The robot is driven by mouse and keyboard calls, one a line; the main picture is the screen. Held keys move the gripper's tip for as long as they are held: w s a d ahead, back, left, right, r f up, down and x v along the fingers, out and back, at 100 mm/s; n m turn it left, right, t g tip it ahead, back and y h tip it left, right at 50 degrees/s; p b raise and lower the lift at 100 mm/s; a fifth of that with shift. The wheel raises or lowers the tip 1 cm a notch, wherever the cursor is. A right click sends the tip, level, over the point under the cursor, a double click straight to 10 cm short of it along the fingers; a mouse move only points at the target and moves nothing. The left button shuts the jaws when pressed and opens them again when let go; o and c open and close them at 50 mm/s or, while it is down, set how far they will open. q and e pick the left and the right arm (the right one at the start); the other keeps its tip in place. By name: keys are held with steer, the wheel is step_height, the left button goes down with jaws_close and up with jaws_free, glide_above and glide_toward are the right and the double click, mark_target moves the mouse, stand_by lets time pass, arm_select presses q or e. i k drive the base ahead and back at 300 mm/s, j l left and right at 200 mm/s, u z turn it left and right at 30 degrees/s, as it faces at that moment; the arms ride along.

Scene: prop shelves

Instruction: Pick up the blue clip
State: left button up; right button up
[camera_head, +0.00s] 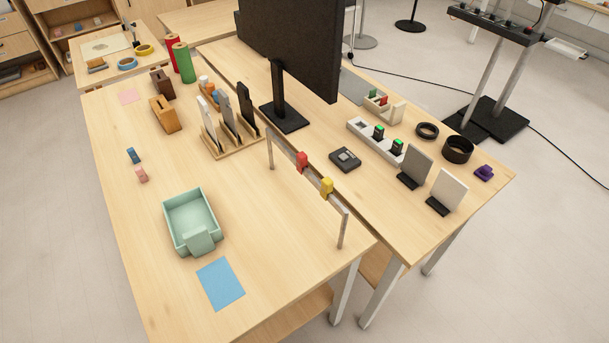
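A small dark blue clip (133,155) lies on the left part of the near wooden table (110,205), close to its left edge. A pink clip (141,174) lies just in front of it, a small gap apart. A red clip (302,162) and a yellow clip (327,188) sit on a raised thin bar (312,180) at the table's right side. Neither of my grippers is in view.
A mint-green tray (178,205) and a blue sheet (220,284) lie toward the near side. A wooden rack (233,146) with upright pieces and an orange-brown block (165,115) stand farther back. A monitor (290,45) stands behind. Table around the blue clip is clear.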

mark_target(131, 151)
steer(key=k, duration=0.35)
steer(key=k+l+z, duration=0.1)
steer(key=k+z, duration=0.25)
steer(key=k+l+z, duration=0.2)
steer(key=k+z, duration=0.2)
steer(key=k, duration=0.15)
steer(key=j+z, duration=0.15)
steer(key=z, duration=0.25)
steer(key=j+z, duration=0.2)
steer(key=z, duration=0.2)
steer(key=j+z, duration=0.15)
steer(key=z, duration=0.25)
steer(key=j+z, duration=0.15)
steer(key=z, duration=0.25)
steer(key=k+j, duration=0.15)
steer(key=j, duration=0.25)
steer(key=k+j, duration=0.2)
steer(key=j, duration=0.15)
steer(key=k+j, duration=0.15)
steer(key=j, duration=0.25)
steer(key=k+j, duration=0.2)
steer(key=j, duration=0.2)
steer(key=k+j, duration=0.15)
steer(key=j, duration=0.2)
steer(key=k+j, duration=0.15)
steer(key=j, duration=0.25)
